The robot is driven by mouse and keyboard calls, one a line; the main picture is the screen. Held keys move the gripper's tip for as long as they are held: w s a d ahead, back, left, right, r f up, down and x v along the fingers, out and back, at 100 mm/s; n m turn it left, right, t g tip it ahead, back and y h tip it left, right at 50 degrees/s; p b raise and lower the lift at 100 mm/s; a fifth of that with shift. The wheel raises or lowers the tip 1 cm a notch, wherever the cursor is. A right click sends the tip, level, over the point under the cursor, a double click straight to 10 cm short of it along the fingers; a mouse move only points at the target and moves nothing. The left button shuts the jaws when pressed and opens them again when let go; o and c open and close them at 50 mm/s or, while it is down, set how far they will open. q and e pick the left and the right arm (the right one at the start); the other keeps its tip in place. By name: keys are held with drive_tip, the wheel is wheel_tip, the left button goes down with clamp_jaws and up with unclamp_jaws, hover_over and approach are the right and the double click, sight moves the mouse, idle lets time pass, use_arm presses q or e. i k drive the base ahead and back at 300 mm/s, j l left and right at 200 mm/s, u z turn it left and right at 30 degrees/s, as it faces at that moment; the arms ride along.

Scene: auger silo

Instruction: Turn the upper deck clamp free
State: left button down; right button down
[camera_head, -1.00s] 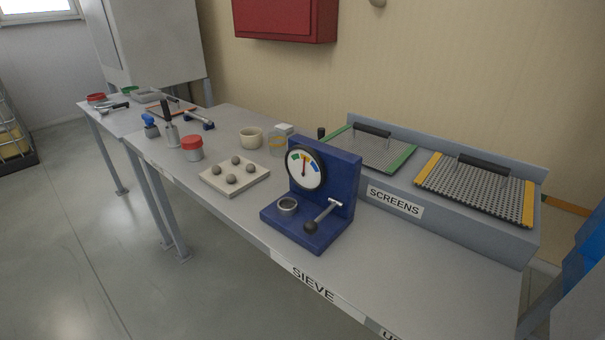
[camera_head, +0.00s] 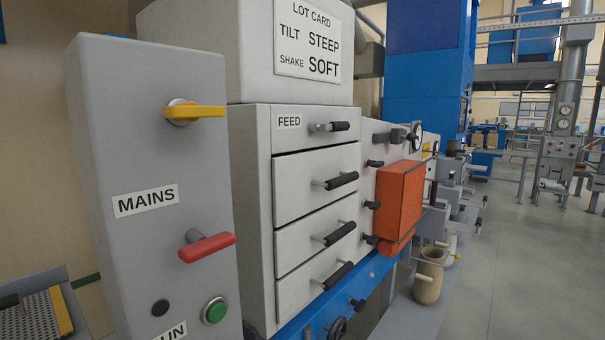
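A grey sifter machine (camera_head: 262,180) stands in the middle of the view, with a stack of fronts that each carry a black bar handle. The top front is labelled FEED (camera_head: 289,122). Several small black knobs stick out at the right of the stack: an upper one (camera_head: 374,163), a middle one (camera_head: 372,205) and a lower one (camera_head: 371,240). They sit beside an orange box-shaped guard (camera_head: 399,202). I cannot tell which knob, if any, is the upper deck clamp, or whether it is tight. Neither of my grippers is in view.
A grey control cabinet (camera_head: 150,250) stands close at left, with a yellow handle (camera_head: 194,112), a red lever (camera_head: 207,247) and a green button (camera_head: 214,311). A lot card (camera_head: 307,40) reads tilt STEEP, shake SOFT. Open floor (camera_head: 510,260) lies at right.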

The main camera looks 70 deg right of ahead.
sight(374, 164)
drive_tip(key=z, duration=2.75)
drive_tip(key=i+l+u, duration=0.15)
drive_tip(key=i+l, duration=0.3)
drive_tip(key=l, duration=0.1)
